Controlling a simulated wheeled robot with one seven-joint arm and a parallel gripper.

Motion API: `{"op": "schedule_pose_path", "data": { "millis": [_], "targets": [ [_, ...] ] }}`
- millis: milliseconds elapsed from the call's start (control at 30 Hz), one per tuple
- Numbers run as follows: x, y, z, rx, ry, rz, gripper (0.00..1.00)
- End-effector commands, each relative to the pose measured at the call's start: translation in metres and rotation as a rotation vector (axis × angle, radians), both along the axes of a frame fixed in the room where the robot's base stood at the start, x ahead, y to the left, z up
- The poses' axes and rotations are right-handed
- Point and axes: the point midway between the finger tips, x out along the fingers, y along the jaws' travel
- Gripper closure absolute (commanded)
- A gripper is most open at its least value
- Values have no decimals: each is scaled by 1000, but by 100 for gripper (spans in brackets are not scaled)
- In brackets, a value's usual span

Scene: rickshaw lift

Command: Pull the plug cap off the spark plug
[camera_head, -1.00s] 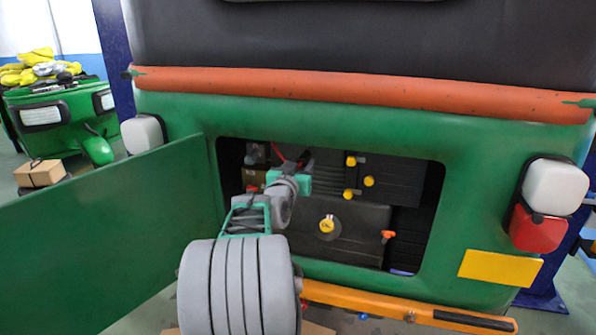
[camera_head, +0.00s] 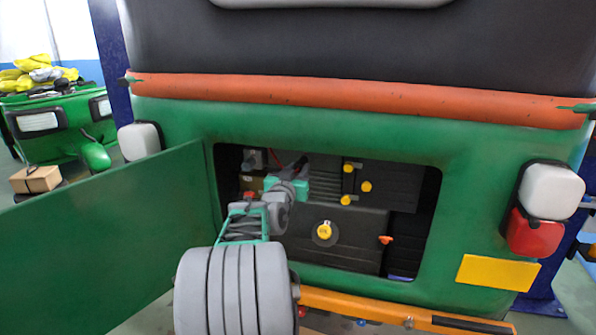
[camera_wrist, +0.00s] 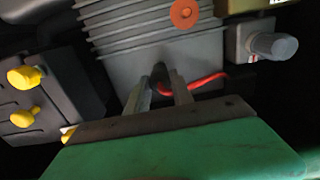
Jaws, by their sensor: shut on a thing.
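In the wrist view, my gripper (camera_wrist: 160,88) reaches to the grey finned engine block (camera_wrist: 150,35). Its two fingers are closed around the dark plug cap (camera_wrist: 159,73), with a red wire (camera_wrist: 205,80) running off to the right. The cap is small and dark, and most of it is hidden between the fingers. The spark plug itself cannot be made out. In the head view, my gripper (camera_head: 296,172) is inside the engine bay of the green rickshaw, at its upper left, and its fingertips are hard to see.
The open green door panel (camera_head: 110,230) stands left of my arm. The bay opening has a green rim (camera_head: 432,225). Yellow knobs (camera_head: 367,187) and a yellow cap (camera_head: 324,231) are inside. A grey cylinder (camera_wrist: 272,46) sits right of the fins. An orange bar (camera_head: 370,305) runs below.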

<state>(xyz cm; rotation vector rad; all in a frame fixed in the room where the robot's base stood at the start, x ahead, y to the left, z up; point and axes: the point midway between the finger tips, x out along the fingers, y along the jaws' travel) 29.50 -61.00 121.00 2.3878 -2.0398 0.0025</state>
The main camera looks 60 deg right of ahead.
Motion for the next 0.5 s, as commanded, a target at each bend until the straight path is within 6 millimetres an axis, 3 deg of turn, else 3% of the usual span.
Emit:
{"op": "schedule_pose_path", "data": {
  "millis": [500],
  "targets": [
    [-3, 21, -2, -1, 0, 0, 100]
  ]
}}
